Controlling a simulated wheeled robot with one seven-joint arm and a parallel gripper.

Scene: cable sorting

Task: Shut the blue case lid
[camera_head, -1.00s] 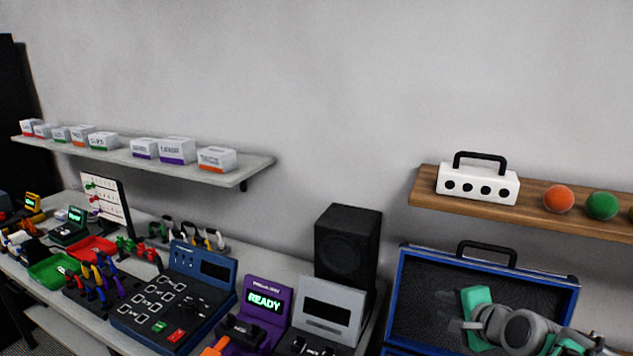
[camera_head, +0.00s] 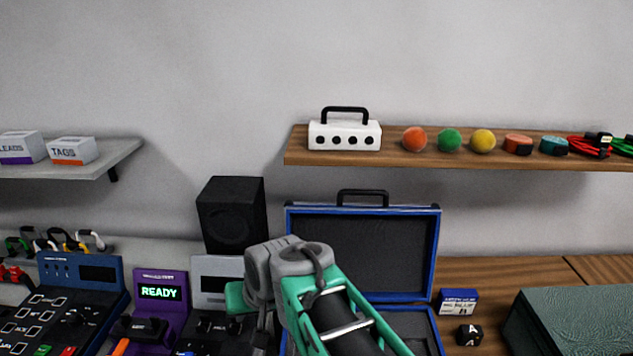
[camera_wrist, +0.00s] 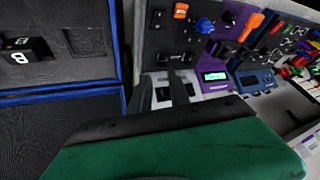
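The blue case stands open on the wooden bench. Its lid (camera_head: 365,250) is upright near the wall, with a dark lining and a black handle on top. The base (camera_head: 430,325) is mostly hidden behind my arm. In the wrist view the case fills the left side, with a blue edge (camera_wrist: 115,45) and a black block marked 8 (camera_wrist: 22,50) inside. My gripper (camera_wrist: 162,90) is empty; its two dark fingers are apart, beside the case over the consoles. In the head view my grey and green wrist covers the case's left front, and the fingertips cannot be made out.
A black speaker (camera_head: 232,215) and a purple READY console (camera_head: 160,292) stand left of the case. A wooden shelf (camera_head: 480,158) hangs above. A small blue-white box (camera_head: 459,301), a black block (camera_head: 468,335) and a dark green box (camera_head: 575,320) are at right.

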